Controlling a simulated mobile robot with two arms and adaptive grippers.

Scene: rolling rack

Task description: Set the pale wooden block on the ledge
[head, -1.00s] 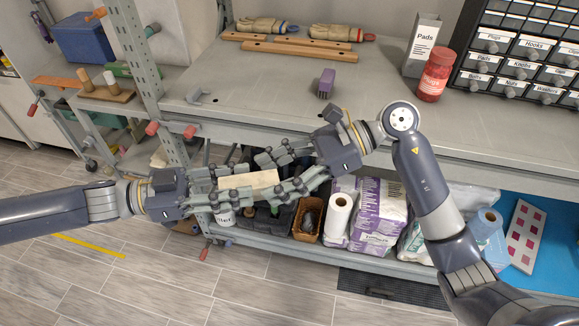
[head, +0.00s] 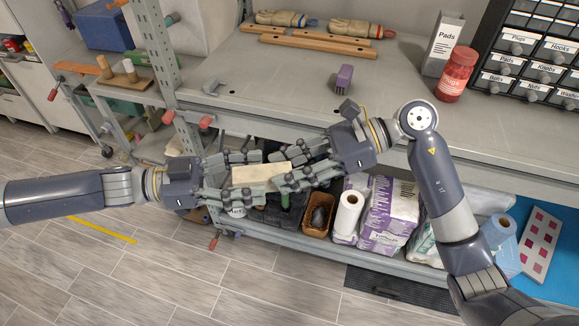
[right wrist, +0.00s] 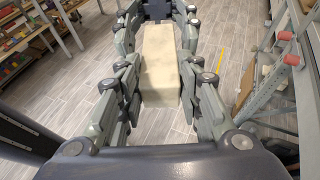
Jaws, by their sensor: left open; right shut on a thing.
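The pale wooden block (head: 262,174) is held in the air in front of the rack, lying roughly level. My right gripper (head: 276,170) is shut on its right part. My left gripper (head: 248,173) is open, with its fingers on either side of the block's left part. In the right wrist view the block (right wrist: 160,65) lies lengthwise between the two rows of fingers, and my left gripper's palm (right wrist: 157,10) is beyond its far end. The rack's worktop (head: 270,95) is behind and above the block; I cannot tell which surface is the ledge.
On the worktop are a purple brush (head: 344,78), wooden bars (head: 318,45), gloves (head: 352,29), a Pads box (head: 443,45), a red jar (head: 456,74) and a drawer unit (head: 530,50). The worktop's front middle is clear. The lower shelf (head: 385,262) is crowded. A rack post (head: 158,60) stands at left.

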